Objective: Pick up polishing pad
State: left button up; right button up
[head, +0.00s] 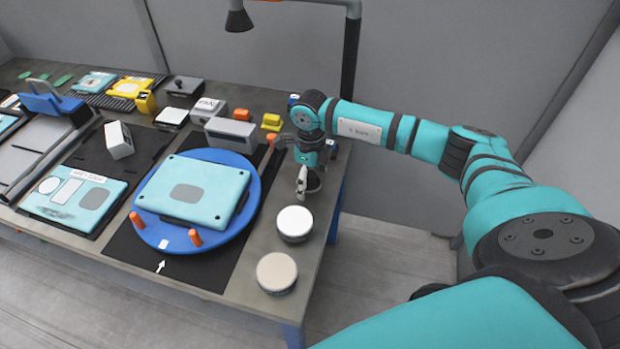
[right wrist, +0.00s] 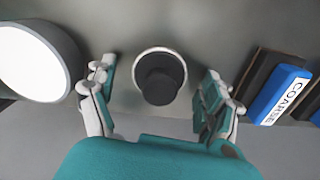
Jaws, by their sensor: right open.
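A round piece with a dark upright knob and a pale rim, which looks like the polishing pad (right wrist: 160,80), stands on the table between my right fingers in the right wrist view. In the head view its dark base (head: 314,183) shows beside my fingers, near the table's right edge, and the rest is hidden by my gripper. My right gripper (head: 303,180) points down over it. In the right wrist view my right gripper (right wrist: 160,74) is open, one finger on each side of the knob with gaps. My left gripper is out of view.
Two round tubs, one white (head: 294,222) and one beige (head: 277,271), stand nearer along the right edge. A blue block marked COARSE (right wrist: 282,95) lies right of the pad. A blue turntable (head: 153,227) bears a teal panel (head: 213,180). A lamp (head: 238,20) hangs above.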

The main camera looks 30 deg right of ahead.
aim_at(310, 174)
jog(key=shift+c, duration=0.3)
jog(key=c, duration=1.3)
jog(key=shift+r, duration=0.15)
notch_tip(310, 174, up, 10)
jog(key=b, duration=0.2)
jog(key=shift+b, duration=0.35)
jog(key=o, duration=0.7)
jog(key=c, duration=0.5)
